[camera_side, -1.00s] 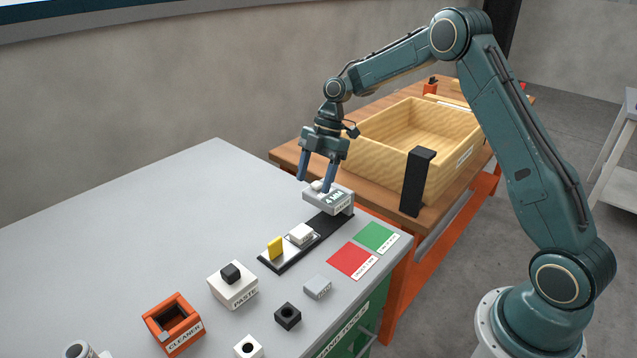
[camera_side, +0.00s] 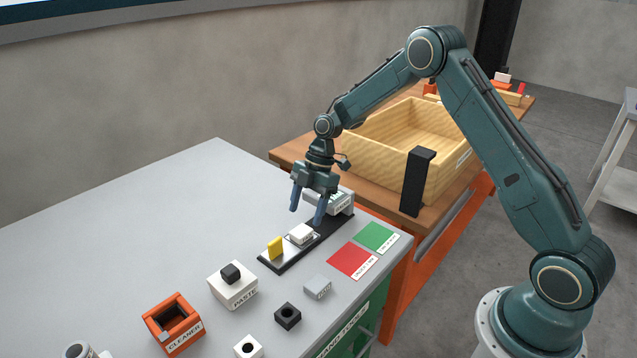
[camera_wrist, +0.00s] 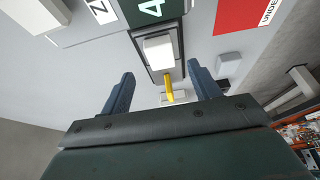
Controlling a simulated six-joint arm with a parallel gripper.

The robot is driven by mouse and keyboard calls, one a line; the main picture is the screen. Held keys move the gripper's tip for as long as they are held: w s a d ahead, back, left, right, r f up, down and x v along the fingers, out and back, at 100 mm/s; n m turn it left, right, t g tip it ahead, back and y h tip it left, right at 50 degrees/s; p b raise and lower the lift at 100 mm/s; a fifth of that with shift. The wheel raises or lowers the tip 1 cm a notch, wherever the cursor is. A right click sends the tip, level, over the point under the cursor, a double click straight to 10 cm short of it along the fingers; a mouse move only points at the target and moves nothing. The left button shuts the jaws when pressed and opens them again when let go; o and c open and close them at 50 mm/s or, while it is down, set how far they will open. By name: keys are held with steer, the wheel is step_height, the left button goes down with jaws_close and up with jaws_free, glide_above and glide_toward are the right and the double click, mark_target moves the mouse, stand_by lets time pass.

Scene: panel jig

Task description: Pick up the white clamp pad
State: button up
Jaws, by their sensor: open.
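A white block (camera_side: 301,234), which looks like the clamp pad, sits on a light plate on the black strip (camera_side: 334,226) at the table's right. A yellow upright tab (camera_side: 275,247) stands just in front of it. My gripper (camera_side: 306,216) is open and empty, pointing down above the strip, a little above and behind the white block. In the wrist view the white block (camera_wrist: 158,52) shows ahead, near the line between the open fingertips (camera_wrist: 160,69), with the yellow tab (camera_wrist: 171,92) below it. Neither finger appears to touch the block.
A grey block marked 4 MM (camera_side: 340,203) stands at the strip's far end, partly behind my gripper. Red (camera_side: 351,261) and green (camera_side: 376,237) squares and a small grey block (camera_side: 317,287) lie to the right. The PASTE box (camera_side: 235,292) and orange CLEANER box (camera_side: 173,325) stand nearer.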

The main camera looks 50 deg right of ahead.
mark_target(301, 231)
steer(key=shift+x, duration=2.4)
steer(key=shift+s, duration=0.1)
steer(key=c, duration=1.1)
steer(key=shift+r, duration=0.1)
steer(key=shift+c, duration=0.3)
step_height(301, 231, up, 20)
